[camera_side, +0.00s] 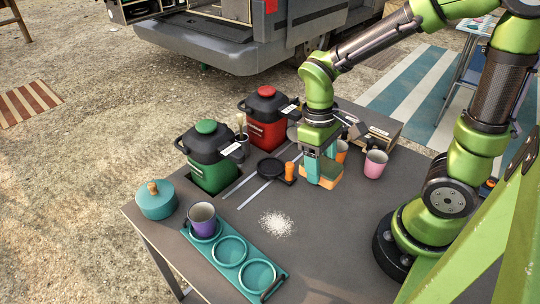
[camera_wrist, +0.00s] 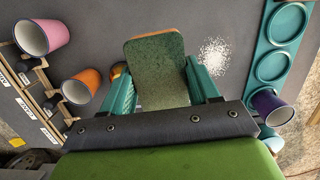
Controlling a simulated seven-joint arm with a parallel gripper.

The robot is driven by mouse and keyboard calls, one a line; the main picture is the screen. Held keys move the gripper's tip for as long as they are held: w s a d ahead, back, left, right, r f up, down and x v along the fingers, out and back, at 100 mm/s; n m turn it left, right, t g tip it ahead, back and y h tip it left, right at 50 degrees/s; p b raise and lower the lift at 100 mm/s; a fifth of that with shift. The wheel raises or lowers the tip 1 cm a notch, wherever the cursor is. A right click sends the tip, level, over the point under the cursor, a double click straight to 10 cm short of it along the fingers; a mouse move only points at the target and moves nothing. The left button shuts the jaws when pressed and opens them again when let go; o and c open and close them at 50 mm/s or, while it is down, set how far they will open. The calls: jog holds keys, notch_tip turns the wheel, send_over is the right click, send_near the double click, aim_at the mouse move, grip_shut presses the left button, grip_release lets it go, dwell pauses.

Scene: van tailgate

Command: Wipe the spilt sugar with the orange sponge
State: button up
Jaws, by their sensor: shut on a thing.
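The orange sponge (camera_side: 326,176) is in my gripper (camera_side: 320,168), near the middle of the table. In the wrist view the sponge (camera_wrist: 156,62) shows a dark green-brown face with an orange edge, between the two teal fingers of my gripper (camera_wrist: 162,88). The fingers are shut on it. The spilt sugar (camera_side: 277,224) is a white scattered patch on the dark table, in front and left of the sponge in the side view. It also shows right of the sponge in the wrist view (camera_wrist: 214,55). The sponge and sugar are apart.
A teal tray (camera_side: 210,250) with round recesses holds a purple cup (camera_side: 203,220) beside the sugar. Green (camera_side: 211,160) and red (camera_side: 266,120) dispensers stand behind. A pink cup (camera_side: 375,164) stands right of my gripper. The table right of the sugar is clear.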

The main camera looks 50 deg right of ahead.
send_over(266, 216)
notch_tip(266, 216, down, 3)
jog(key=w, duration=0.1)
jog(key=shift+s+f, duration=0.1)
jog(key=shift+f, duration=3.45)
jog(key=shift+s+f, duration=0.2)
jog(key=shift+s, duration=3.85)
jog(key=shift+w+r, duration=0.1)
jog(key=shift+w, duration=3.85)
jog(key=shift+w+r, duration=0.15)
jog(key=shift+w, duration=0.15)
notch_tip(266, 216, up, 8)
jog(key=shift+s+f, duration=0.15)
jog(key=shift+f, duration=0.05)
